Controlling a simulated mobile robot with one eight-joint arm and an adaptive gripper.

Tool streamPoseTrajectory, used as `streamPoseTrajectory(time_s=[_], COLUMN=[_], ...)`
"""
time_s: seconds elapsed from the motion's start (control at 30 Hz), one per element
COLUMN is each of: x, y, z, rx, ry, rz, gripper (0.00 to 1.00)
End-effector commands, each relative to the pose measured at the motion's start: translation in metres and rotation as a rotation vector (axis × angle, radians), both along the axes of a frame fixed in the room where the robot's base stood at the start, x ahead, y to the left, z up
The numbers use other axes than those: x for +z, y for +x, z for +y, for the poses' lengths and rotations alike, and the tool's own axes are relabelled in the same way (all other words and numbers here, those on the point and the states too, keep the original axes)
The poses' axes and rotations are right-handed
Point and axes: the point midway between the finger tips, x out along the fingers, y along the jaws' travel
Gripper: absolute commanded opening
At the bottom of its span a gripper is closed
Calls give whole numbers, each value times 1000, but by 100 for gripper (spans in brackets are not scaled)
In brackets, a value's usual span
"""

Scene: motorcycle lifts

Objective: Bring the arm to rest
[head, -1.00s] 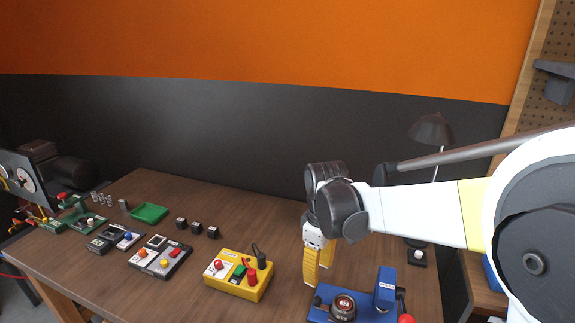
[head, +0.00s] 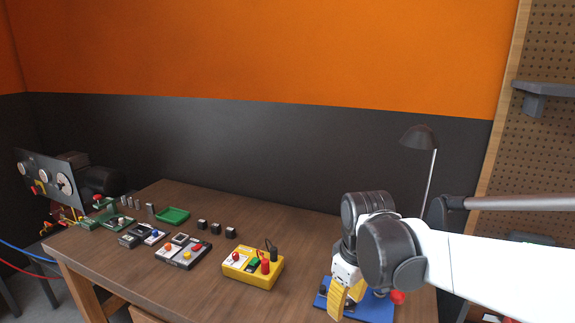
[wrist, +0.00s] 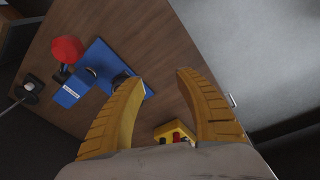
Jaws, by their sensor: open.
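My gripper (head: 345,297) has yellow ribbed fingers and hangs at the right end of the wooden table, in front of the blue device. In the wrist view my gripper (wrist: 160,85) is open, with nothing between its fingers. My white arm (head: 480,268) reaches in from the right edge of the head view. The blue device (head: 372,308) is partly hidden behind the gripper and arm. In the wrist view the blue device (wrist: 98,70) shows beside the left finger, with a red ball knob (wrist: 67,49).
A yellow box (head: 252,268) with red and green parts stands left of the gripper. Several small devices, black blocks and a green tray (head: 173,215) lie farther left on the table (head: 205,285). A lamp (head: 420,138) stands at the back right. Bare tabletop lies between them.

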Motion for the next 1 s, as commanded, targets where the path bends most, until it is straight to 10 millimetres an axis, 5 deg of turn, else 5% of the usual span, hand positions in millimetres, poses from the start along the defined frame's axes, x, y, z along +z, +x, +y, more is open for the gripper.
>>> streamPoseTrajectory(time_s=[0.27, 0.6, 1.0], x=[9, -12, -17], y=[-52, -121, -131], z=[-28, -60, -64], rx=[-243, -602, -673], ry=[62, 209, 248], rz=[-160, -404, -454], gripper=[41, 41, 41])
